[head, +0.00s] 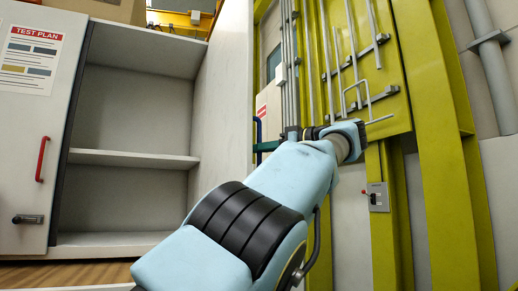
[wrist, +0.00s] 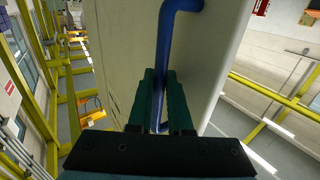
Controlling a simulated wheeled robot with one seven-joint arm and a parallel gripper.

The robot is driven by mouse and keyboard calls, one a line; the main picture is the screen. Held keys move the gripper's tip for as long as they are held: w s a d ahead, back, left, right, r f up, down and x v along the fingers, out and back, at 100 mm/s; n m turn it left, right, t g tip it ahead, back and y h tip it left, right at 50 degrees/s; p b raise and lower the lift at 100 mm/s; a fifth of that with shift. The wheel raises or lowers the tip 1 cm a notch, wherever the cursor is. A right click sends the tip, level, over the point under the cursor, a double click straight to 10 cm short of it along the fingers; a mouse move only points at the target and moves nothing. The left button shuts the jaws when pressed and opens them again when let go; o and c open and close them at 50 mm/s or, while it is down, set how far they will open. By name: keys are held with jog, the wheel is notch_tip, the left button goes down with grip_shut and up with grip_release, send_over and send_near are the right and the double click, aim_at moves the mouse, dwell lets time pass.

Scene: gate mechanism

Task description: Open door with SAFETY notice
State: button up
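A cabinet door (head: 225,95) stands swung wide open, with its inner side facing the head camera. Its outer face is turned away, so no SAFETY notice can be read. Its blue handle (head: 258,130) shows past the door's right edge, and it also shows in the wrist view (wrist: 168,40). My gripper (head: 268,147) is at this handle, beyond the door edge. In the wrist view, the teal fingers (wrist: 161,78) lie on either side of the blue bar and appear closed on it.
The open compartment (head: 130,115) holds empty shelves. At left, a closed door (head: 25,130) has a TEST PLAN notice (head: 30,58) and a red handle (head: 41,158). A yellow-green gate frame (head: 370,70) and a red-knobbed switch (head: 377,197) stand at right.

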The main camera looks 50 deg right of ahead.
jog(key=shift+o, duration=0.9)
jog(key=s+d+p, duration=0.1)
jog(key=s+p, duration=0.3)
jog(key=s, duration=0.6)
jog(key=shift+s+d, duration=0.3)
jog(key=shift+d, duration=0.05)
